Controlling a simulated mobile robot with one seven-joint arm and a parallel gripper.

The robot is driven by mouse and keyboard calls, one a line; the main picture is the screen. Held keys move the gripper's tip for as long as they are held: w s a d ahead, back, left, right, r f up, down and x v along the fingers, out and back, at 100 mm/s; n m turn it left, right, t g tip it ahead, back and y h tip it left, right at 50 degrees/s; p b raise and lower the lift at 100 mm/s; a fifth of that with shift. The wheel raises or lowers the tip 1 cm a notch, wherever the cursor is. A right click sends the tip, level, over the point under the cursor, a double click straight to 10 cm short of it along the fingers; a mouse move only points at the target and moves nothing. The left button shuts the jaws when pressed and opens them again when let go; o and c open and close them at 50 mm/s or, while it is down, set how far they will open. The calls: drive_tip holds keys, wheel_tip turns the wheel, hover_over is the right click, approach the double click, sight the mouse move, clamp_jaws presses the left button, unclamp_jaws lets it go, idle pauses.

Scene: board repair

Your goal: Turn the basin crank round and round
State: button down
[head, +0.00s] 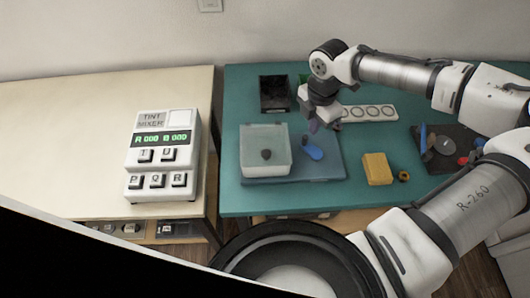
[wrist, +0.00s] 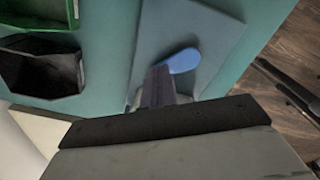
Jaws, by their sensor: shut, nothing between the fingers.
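The basin (head: 280,138) is a pale, box-shaped tub with a dark round lump in it, on a blue base plate (head: 326,166). The blue crank (head: 313,152) lies just right of the basin. It also shows in the wrist view as a rounded blue shape (wrist: 184,61). My gripper (head: 313,127) is shut and empty, pointing down close behind the crank. In the wrist view its fingertips (wrist: 158,72) overlap the crank's left end; I cannot tell whether they touch. The crank's pivot end is hidden behind the fingers in the wrist view.
A black open bin (head: 274,94) stands behind the basin, with a green bin (wrist: 40,14) beside it. A white strip with rings (head: 368,113) lies behind right. A yellow block (head: 377,168) sits right of the plate. A tint mixer (head: 162,155) stands on the left table.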

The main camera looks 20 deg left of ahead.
drive_tip(key=shift+f, duration=0.1)
drive_tip(key=shift+f+b, duration=0.85)
drive_tip(key=shift+f, duration=1.2)
drive_tip(key=shift+s+f, duration=0.1)
drive_tip(key=shift+s, duration=0.05)
